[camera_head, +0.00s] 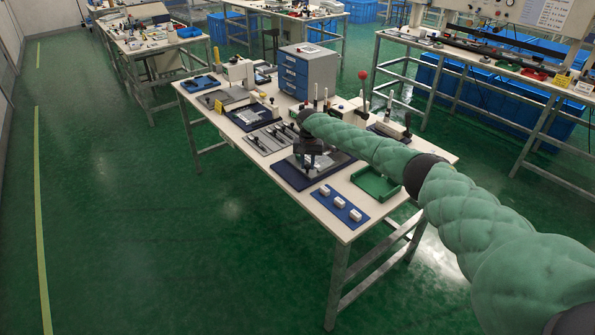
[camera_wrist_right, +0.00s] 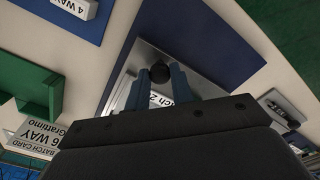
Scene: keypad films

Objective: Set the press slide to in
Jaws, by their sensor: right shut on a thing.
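The press slide is a grey metal plate (camera_head: 325,166) on a dark blue mat (camera_head: 288,178), near the front middle of the bench. In the wrist view the plate (camera_wrist_right: 126,76) carries a small black round knob (camera_wrist_right: 159,72) and a white label, partly hidden. My right gripper (camera_head: 308,160) reaches down over the plate from the right. In the wrist view its two bluish fingers (camera_wrist_right: 159,83) are shut on the knob, one on each side. The slide's travel and end marks are hidden by the gripper. My left gripper is not in view.
A green tray (camera_head: 376,193) and a blue mat (camera_head: 328,206) with white blocks lie to the right. Grey slide panels (camera_head: 268,138) lie to the left. Bare bench is narrow here.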

